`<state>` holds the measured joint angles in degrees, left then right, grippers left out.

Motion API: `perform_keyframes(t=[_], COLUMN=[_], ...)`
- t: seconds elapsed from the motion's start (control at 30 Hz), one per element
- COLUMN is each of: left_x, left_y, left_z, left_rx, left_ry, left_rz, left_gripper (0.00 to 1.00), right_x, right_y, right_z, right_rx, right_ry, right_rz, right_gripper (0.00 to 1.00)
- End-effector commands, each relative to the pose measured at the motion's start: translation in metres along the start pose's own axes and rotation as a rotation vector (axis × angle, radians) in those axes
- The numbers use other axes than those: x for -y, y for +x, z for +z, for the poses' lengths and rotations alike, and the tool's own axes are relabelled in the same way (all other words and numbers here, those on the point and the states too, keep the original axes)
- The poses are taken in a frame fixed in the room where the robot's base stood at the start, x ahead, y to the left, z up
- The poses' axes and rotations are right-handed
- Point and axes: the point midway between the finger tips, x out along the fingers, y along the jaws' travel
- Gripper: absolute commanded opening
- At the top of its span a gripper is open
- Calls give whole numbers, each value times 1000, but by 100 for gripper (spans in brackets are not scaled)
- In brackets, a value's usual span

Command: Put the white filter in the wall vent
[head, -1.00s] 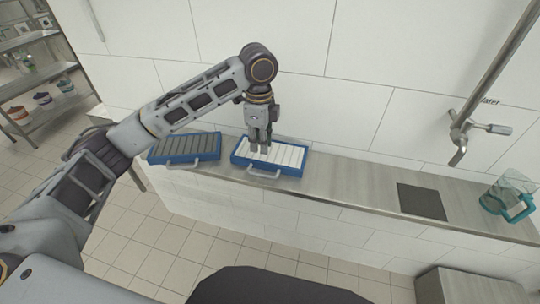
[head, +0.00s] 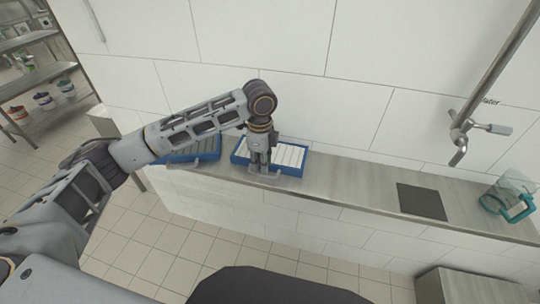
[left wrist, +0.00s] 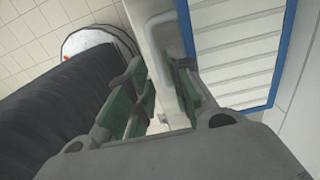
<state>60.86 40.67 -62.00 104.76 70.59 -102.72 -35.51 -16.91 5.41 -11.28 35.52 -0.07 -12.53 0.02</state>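The white filter (head: 292,155) lies on the steel ledge, with white slats in a blue frame and a pale handle on its near edge. It also shows in the left wrist view (left wrist: 232,50), with its handle (left wrist: 152,40) just ahead of the fingers. My left gripper (head: 264,170) points down at the handle and covers part of the filter. In the left wrist view its green-padded fingers (left wrist: 160,98) are apart, with the handle about between them; I cannot tell whether they touch it. My right gripper is out of view. I see no wall vent.
A grey filter (head: 205,149) in a blue frame lies left of the white one, partly behind my arm. The ledge (head: 345,180) is clear to the right up to a dark square plate (head: 422,201). A tap (head: 458,140) and a jug (head: 510,196) are farther right.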

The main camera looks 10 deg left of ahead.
Motion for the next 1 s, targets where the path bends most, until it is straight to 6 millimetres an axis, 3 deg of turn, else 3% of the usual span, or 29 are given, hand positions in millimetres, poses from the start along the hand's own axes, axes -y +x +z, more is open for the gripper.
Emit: perform_keyframes(t=[0.27, 0.7, 1.0], left_x=[0, -2, -2], left_y=[4, 47, 52], left_z=[0, 1, 1], left_rx=[0, 1, 0], left_ry=[0, 0, 1], left_rz=[1, 1, 0], left_gripper=[21, 21, 21], right_x=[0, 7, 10], right_y=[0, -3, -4], right_z=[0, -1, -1], right_rx=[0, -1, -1], right_ry=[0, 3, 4], right_rz=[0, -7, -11], right_gripper=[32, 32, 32])
